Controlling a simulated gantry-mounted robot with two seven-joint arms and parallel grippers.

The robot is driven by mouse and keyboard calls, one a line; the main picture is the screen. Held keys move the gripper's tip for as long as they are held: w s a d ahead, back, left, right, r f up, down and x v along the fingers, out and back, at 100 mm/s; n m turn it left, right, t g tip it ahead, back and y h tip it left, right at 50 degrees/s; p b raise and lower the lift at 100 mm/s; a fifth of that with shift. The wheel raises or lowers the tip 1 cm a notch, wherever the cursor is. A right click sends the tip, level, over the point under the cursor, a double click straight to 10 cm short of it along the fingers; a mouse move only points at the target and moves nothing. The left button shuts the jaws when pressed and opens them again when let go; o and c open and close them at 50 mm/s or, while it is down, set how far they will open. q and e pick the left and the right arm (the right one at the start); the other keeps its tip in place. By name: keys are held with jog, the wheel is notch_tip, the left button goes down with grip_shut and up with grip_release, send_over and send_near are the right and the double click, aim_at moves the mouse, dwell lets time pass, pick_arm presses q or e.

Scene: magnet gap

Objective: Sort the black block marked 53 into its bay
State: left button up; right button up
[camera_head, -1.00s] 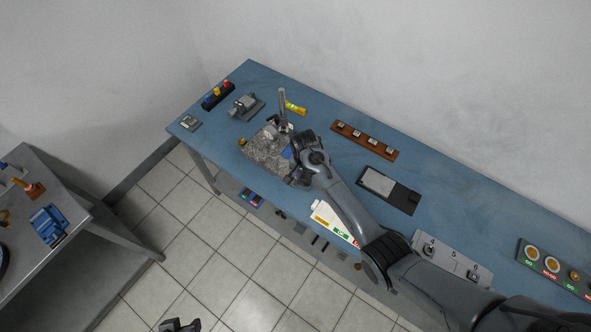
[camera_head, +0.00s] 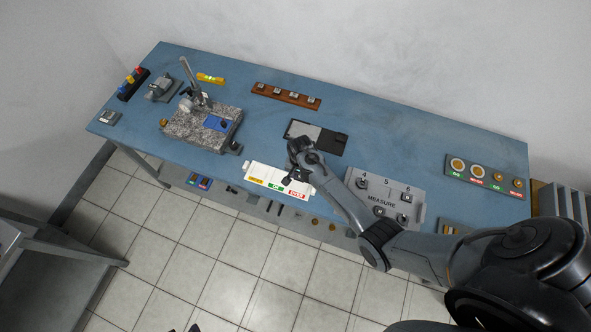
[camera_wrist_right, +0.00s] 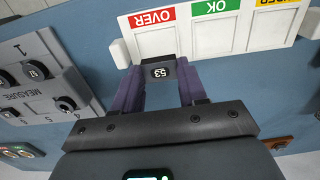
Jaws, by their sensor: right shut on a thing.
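My right gripper (camera_head: 290,180) is shut on the black block marked 53 (camera_wrist_right: 160,72). In the right wrist view the block sits between the two purple-grey fingertips, its number facing the camera. The white sorting tray (camera_head: 252,167) has three bays labelled UNDER in yellow, OK in green and OVER in red. In the right wrist view the block is beside the open edge of the OVER bay (camera_wrist_right: 155,42); its height above the table is unclear. In the head view the gripper hides the block. Only dark tips, probably my left gripper (camera_head: 187,329), show at the bottom edge.
A grey MEASURE board (camera_head: 412,213) with dark blocks stands right of the tray. A granite plate (camera_head: 185,128) with a stand lies left. A black pad (camera_head: 333,143) and brown rack (camera_head: 270,93) lie behind. A panel with gold discs (camera_head: 486,170) is at the far right.

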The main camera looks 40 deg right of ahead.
aim_at(300, 185)
jog(key=shift+s, duration=0.15)
dwell(0.3)
jog(key=shift+p, duration=0.35)
jog(key=shift+f+b, duration=1.05)
jog(key=shift+f, duration=0.5)
jog(key=shift+f+b, duration=0.9)
jog(key=shift+f, duration=0.35)
jog(key=shift+f, duration=0.25)
jog(key=o, duration=1.2)
jog(key=c, duration=0.5)
